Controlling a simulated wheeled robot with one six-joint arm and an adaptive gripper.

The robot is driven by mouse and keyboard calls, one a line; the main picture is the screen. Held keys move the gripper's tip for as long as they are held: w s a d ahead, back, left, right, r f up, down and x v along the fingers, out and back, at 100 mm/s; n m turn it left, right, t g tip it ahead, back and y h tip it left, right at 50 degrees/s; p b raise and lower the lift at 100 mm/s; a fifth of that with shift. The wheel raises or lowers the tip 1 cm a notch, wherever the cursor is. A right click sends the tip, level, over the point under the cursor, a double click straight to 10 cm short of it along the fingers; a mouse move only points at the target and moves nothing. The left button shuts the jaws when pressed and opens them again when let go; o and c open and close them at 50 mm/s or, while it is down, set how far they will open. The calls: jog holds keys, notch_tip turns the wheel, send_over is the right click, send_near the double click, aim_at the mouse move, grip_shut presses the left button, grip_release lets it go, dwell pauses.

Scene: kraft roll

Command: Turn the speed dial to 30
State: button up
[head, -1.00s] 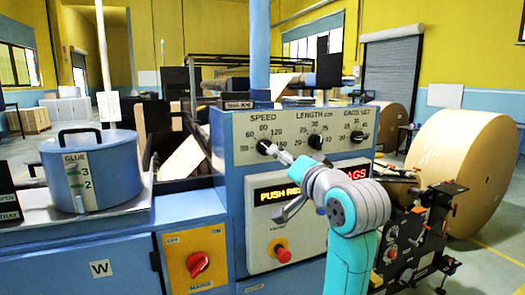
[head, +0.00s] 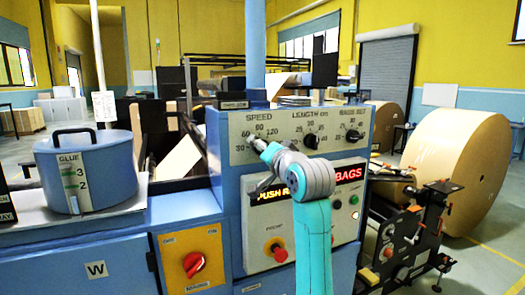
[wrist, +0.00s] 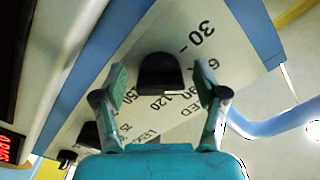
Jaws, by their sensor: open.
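The black speed dial (wrist: 160,72) sits on the pale panel (head: 298,150) of the blue machine, at its left end under the word SPEED. The wrist view shows printed numbers around it, with 30 at the upper right and 60, 90, 120 and 150 along the lower side. My gripper (wrist: 161,80) is open, with one finger on each side of the dial. I cannot tell whether the fingers touch it. The dial's pointer mark is not clear. In the head view my gripper (head: 264,147) largely hides the dial.
The length dial (head: 311,141) and a third dial (head: 354,136) are to the right on the same panel. Below are a lit display (head: 349,174) and a red stop button (head: 279,253). A large kraft roll (head: 459,172) stands at the right, and a blue glue pot (head: 90,172) at the left.

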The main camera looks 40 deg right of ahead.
jog(key=shift+c, duration=0.3)
jog(key=c, duration=1.1)
jog(key=shift+n, duration=0.3)
jog(key=n, duration=0.4)
jog(key=shift+d+f+n, duration=0.1)
jog(key=shift+n, duration=2.1)
